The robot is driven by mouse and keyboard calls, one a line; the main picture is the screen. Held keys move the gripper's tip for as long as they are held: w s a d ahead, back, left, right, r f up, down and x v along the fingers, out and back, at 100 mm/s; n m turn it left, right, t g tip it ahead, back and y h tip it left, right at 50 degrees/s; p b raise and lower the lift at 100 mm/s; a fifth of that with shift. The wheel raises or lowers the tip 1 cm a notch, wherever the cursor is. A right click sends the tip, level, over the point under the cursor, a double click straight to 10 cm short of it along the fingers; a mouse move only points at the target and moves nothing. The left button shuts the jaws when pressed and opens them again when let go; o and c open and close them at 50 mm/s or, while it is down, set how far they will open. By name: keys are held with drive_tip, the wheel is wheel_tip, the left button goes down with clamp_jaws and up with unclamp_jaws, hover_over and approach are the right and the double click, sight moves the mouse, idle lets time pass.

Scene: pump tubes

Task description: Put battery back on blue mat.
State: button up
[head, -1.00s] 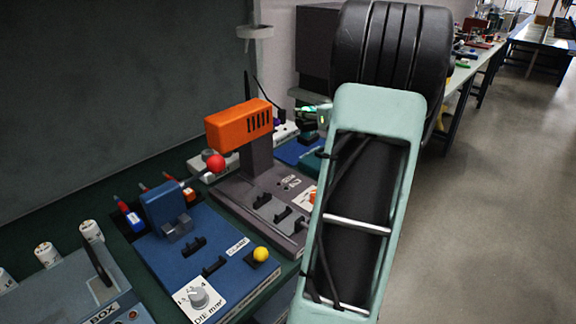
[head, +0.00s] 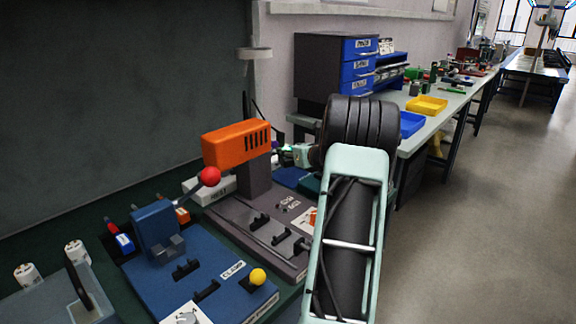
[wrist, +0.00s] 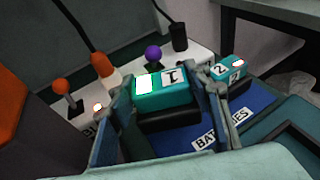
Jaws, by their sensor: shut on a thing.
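In the wrist view a teal battery (wrist: 165,93) with a white patch and a "1" label sits between the fingers of my gripper (wrist: 163,108), which is shut on it. A black block (wrist: 168,120) shows directly below the battery; I cannot tell if they touch. The blue mat (wrist: 262,98), labelled "BATTERIES", lies under and to the right. A second teal battery (wrist: 229,68), labelled "2", stands on the right side of the mat. In the head view my gripper (head: 298,154) is small and partly hidden behind my arm, over the blue mat (head: 290,176).
A white strip (wrist: 90,112) with orange and purple knobs runs behind the mat. A dark tray (wrist: 285,145) lies front right. In the head view an orange-topped machine (head: 237,144) and a blue clamp base (head: 200,280) stand left of my arm.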

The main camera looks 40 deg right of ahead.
sight(288, 161)
drive_tip(key=shift+w+d+f, duration=0.25)
drive_tip(key=shift+w+f, duration=0.75)
drive_tip(key=shift+f, duration=0.15)
drive_tip(key=shift+w+f+b, duration=0.15)
drive_tip(key=shift+f+b, duration=0.4)
drive_tip(key=shift+f, duration=1.05)
drive_tip(key=shift+f, duration=0.15)
drive_tip(key=o, duration=1.6)
drive_tip(key=shift+r, duration=0.2)
drive_tip(key=v, duration=1.2)
drive_tip(key=shift+d+f+p, duration=0.15)
drive_tip(key=shift+p, duration=0.25)
